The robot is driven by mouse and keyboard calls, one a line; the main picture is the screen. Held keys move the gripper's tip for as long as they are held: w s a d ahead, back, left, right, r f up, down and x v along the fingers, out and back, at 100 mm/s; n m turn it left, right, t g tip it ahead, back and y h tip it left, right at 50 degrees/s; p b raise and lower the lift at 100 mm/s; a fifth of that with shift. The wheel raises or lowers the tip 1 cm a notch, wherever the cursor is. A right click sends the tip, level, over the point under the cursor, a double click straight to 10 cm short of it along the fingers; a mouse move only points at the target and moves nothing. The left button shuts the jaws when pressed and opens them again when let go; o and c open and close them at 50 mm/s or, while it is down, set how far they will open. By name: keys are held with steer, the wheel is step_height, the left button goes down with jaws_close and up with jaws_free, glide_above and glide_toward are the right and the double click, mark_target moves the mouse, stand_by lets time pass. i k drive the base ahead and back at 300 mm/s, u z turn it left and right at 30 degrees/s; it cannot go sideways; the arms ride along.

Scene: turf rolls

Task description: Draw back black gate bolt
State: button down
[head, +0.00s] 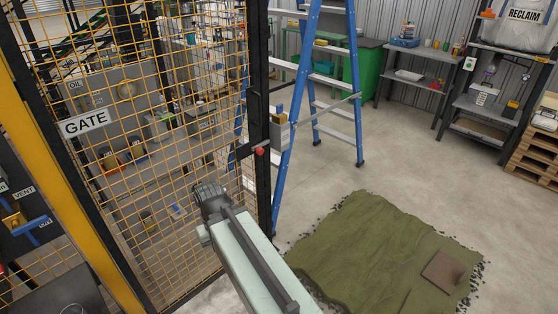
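The gate (85,122) is yellow wire mesh in a dark frame, with a white GATE sign, and fills the left of the head view. Its dark upright edge (263,190) stands near the middle of the view. A black fitting (246,150) with a red knob (259,151) sits at this edge and looks like the bolt; its exact position is too small to tell. My pale green arm reaches up from the bottom middle to a dark joint in front of the mesh, below and left of the red knob. My gripper's fingers do not show.
A blue stepladder (292,110) stands just right of the gate edge. A green turf sheet (375,250) lies on the floor at lower right, with a brown square (442,272) on it. Shelves (415,75) and pallets (537,150) line the back right. Bare floor lies between.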

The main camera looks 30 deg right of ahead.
mark_target(257, 148)
steer(key=k, duration=0.9)
steer(key=u, duration=0.45)
steer(key=i, duration=1.5)
steer(key=z, duration=0.15)
